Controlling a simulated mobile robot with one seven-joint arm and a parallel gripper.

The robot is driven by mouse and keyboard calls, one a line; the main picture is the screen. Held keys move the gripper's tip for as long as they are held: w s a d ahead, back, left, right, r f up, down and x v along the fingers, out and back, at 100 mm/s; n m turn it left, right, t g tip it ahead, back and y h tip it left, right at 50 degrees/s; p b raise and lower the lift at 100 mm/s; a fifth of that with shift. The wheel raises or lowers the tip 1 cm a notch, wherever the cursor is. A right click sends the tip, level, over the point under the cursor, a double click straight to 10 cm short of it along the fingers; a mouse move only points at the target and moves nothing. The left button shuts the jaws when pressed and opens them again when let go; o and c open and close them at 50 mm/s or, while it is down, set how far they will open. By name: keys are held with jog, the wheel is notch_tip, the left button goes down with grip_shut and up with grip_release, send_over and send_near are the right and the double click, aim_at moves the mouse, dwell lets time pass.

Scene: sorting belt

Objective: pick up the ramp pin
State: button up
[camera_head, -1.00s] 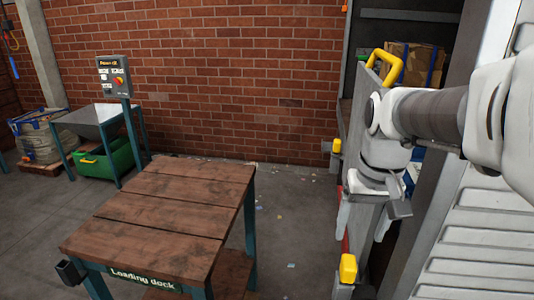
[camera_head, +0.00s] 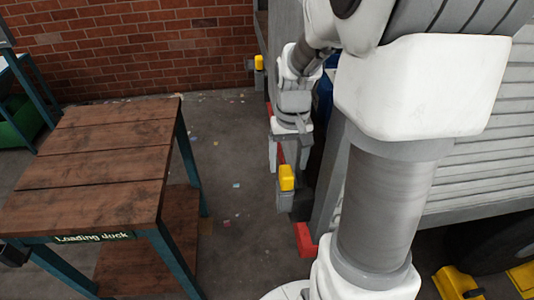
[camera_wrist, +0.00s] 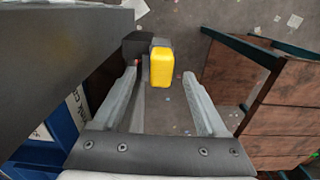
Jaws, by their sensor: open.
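Two yellow-topped pins stand along the ramp's edge in the head view; I take these to be ramp pins. The near pin (camera_head: 287,178) sits in a grey bracket low on the side. The far pin (camera_head: 259,62) is further back by the wall. My gripper (camera_head: 288,160) points down just above and behind the near pin, open and empty. In the wrist view a yellow pin (camera_wrist: 162,68) with a dark mount beside it appears between the two open fingers (camera_wrist: 159,78). Whether the fingers are level with it I cannot tell.
A wooden-topped loading dock table (camera_head: 95,165) stands to the left, with floor between it and the ramp side. A red block (camera_head: 305,238) and yellow wheel chocks (camera_head: 458,284) lie low on the right. Blue boxes (camera_wrist: 62,125) show at left in the wrist view.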

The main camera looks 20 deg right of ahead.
aim_at(286, 171)
jog(key=shift+w+f, duration=0.15)
jog(key=shift+f, duration=2.8)
jog(key=shift+c, duration=0.2)
grip_shut()
